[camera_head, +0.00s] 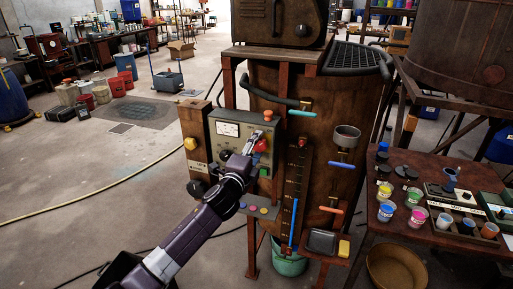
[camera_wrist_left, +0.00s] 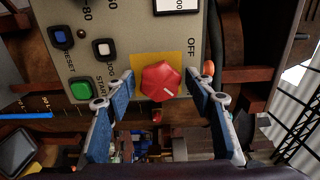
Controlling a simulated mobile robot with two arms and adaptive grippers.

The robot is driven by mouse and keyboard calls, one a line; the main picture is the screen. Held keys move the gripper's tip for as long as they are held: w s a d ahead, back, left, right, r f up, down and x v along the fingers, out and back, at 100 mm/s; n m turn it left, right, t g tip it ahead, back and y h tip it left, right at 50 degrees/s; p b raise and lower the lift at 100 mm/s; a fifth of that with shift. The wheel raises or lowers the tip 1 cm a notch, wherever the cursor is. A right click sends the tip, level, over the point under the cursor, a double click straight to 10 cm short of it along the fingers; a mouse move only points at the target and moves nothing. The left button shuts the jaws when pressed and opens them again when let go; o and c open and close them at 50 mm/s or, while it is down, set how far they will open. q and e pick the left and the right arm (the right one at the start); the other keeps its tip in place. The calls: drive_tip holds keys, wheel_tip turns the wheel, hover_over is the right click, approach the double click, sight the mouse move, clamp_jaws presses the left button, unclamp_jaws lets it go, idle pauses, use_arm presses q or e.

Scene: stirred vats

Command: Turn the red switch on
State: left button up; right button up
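The red switch (camera_wrist_left: 161,80) is a red knob on a yellow plate on the grey control panel (camera_wrist_left: 110,20). It also shows in the head view (camera_head: 262,146), at the panel's right side. A white mark on the knob points to the lower right in the left wrist view, and the word OFF stands beside the plate. My left gripper (camera_wrist_left: 162,86) is open, its blue-padded fingers spread to either side of the knob. It looks close to the panel, with no clear contact. My right gripper is not in view.
A green button (camera_wrist_left: 81,90), a white button (camera_wrist_left: 103,47) and a blue button (camera_wrist_left: 61,37) sit near the switch. A black hose (camera_head: 270,97) passes above the panel. The table (camera_head: 440,238) at right holds paint pots. Open floor lies left.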

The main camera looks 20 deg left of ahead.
use_arm(q)
drive_tip(key=shift+s, duration=0.1)
drive_tip(key=s, duration=1.1)
drive_tip(key=shift+s+a, duration=0.25)
drive_tip(key=shift+s, duration=0.15)
drive_tip(key=shift+f, duration=0.15)
